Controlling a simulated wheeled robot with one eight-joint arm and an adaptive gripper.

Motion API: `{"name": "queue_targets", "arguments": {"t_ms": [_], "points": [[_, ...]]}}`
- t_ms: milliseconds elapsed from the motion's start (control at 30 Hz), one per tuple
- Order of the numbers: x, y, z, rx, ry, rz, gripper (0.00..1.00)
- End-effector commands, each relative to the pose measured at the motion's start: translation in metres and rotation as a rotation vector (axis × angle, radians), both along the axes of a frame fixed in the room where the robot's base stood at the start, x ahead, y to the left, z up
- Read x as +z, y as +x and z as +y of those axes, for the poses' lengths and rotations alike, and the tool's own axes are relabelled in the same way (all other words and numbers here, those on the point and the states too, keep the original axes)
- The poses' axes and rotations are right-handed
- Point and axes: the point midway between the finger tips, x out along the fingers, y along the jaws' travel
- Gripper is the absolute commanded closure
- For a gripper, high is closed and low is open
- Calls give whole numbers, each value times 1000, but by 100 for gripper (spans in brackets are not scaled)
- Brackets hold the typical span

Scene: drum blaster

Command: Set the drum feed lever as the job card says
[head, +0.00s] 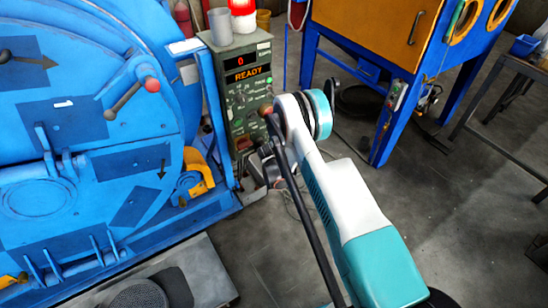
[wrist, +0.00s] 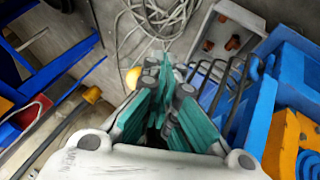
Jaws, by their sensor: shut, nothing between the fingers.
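A long dark rod with a reddish-brown knob (head: 267,110) rises in front of my arm in the head view. In the wrist view a similar rod (wrist: 50,130) with an orange end lies left of my gripper. I cannot tell whether it is the drum feed lever. Another lever (head: 128,97), with a red knob, sits on the blue drum's face. My gripper (wrist: 166,82) is shut and empty; in the head view it is mostly hidden behind the rod and arm. A yellow ball (wrist: 132,78) shows just left of the fingertips. No readable job card shows.
A green control box (head: 245,90) displays "0" and "READY", with a grey cup and red lamp on top. The blue drum machine (head: 60,150) fills the left. A blue-framed orange cabinet (head: 375,35) stands behind. Coiled cable (wrist: 160,20) lies on the floor. Open floor is at right.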

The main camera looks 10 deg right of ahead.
Motion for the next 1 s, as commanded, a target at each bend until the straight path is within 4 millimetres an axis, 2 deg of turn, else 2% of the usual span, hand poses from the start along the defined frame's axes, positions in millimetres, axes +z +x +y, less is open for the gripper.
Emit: {"name": "queue_targets", "arguments": {"t_ms": [367,1000], "points": [[5,2,-7,-1,-1,-2,100],[25,8,-23,-2,-2,-2,100]]}}
